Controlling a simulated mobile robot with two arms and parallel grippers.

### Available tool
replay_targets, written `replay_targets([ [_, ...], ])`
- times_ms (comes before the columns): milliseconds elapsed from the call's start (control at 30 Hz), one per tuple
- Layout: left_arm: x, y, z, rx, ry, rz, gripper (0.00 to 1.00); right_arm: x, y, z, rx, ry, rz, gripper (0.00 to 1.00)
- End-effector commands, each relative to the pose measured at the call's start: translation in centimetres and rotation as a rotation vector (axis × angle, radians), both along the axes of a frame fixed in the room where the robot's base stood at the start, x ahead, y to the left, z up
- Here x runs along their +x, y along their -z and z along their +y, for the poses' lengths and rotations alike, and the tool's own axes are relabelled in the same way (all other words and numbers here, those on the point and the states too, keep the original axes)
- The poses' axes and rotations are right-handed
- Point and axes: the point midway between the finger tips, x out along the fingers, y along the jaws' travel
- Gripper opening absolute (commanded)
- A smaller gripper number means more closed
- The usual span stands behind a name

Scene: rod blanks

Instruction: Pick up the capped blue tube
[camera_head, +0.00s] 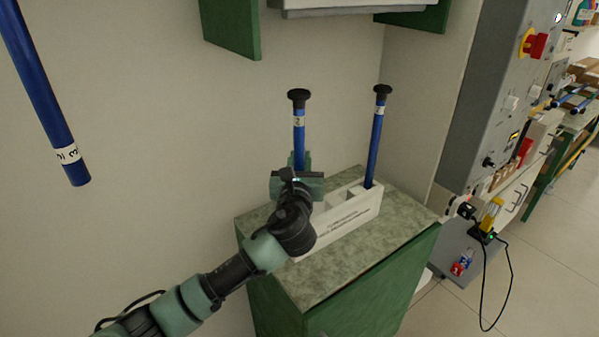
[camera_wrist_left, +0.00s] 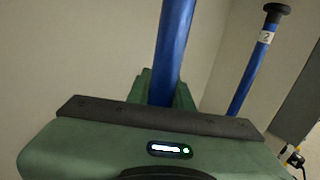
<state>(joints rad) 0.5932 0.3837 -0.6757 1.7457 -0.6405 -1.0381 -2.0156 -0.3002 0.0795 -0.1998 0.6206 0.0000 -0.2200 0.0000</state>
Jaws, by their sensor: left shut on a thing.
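A blue tube (camera_head: 299,130) with a black cap and a white label stands upright at the left end of the white rack (camera_head: 350,212). My left gripper (camera_head: 299,166) is shut around its lower part. In the left wrist view the same tube (camera_wrist_left: 175,45) rises from between the fingers (camera_wrist_left: 163,90); its cap is out of that view. Its lower end is hidden behind my gripper, so I cannot tell whether it sits in the rack. A second black-capped blue tube (camera_head: 375,140) leans slightly at the rack's right end, and shows in the wrist view (camera_wrist_left: 250,75). My right gripper is not in view.
The rack stands on a green cabinet (camera_head: 400,215) with a speckled top, close to the wall. Another blue tube (camera_head: 45,95) with a label hangs slanted at the upper left. A grey control panel (camera_head: 490,100) with a red button stands at the right.

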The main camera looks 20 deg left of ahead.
Motion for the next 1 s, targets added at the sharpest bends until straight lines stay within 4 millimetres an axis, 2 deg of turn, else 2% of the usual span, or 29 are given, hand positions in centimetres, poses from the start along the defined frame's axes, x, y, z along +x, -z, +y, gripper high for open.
replay_targets([
  [33,0.0,-1.3,0.0,-0.001,0.0,-0.008,0.0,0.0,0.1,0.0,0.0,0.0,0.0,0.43],
  [367,0.0,-7.7,0.0,-0.002,0.0,-0.007,0.0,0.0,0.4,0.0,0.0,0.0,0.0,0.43],
  [667,-3.9,-7.3,-5.2,-0.003,0.006,-0.002,0.0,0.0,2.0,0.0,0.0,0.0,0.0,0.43],
  [1000,-9.4,-7.4,-12.2,-0.003,0.006,-0.002,0.0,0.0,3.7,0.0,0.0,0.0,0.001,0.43],
])
